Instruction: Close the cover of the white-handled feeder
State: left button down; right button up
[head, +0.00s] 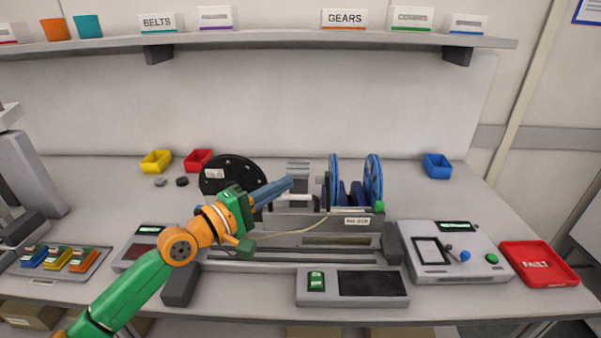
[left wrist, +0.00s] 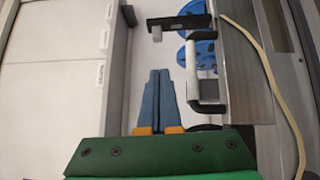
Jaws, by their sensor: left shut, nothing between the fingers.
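The feeder (head: 356,224) sits on the bench in the middle of the head view, with a numbered label on its front. Its white handle (head: 296,203) lies just below and beside my left fingertips; in the left wrist view the white handle (left wrist: 207,55) runs between dark brackets, right of the fingers. A grey ribbed piece (head: 298,170) stands up behind the fingertips; I cannot tell if it is the cover. My left gripper (head: 289,184) is shut and empty, its blue fingers together in the left wrist view (left wrist: 159,78). Contact with the feeder cannot be told. My right gripper is not in view.
Blue reels (head: 373,180) stand on the feeder's right, a black reel (head: 225,175) behind my left gripper. A yellowish cable (head: 290,234) crosses the feeder's front. A tester box (head: 455,262) and red fault tray (head: 540,266) are at right. A shelf (head: 270,40) runs above.

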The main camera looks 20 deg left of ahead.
pick_arm(q)
jog(key=d+p, duration=0.1)
jog(key=d, duration=0.1)
jog(key=w+d+p, duration=0.1)
jog(key=p, duration=0.1)
jog(key=shift+d+r, duration=0.1)
jog(key=shift+d, duration=0.3)
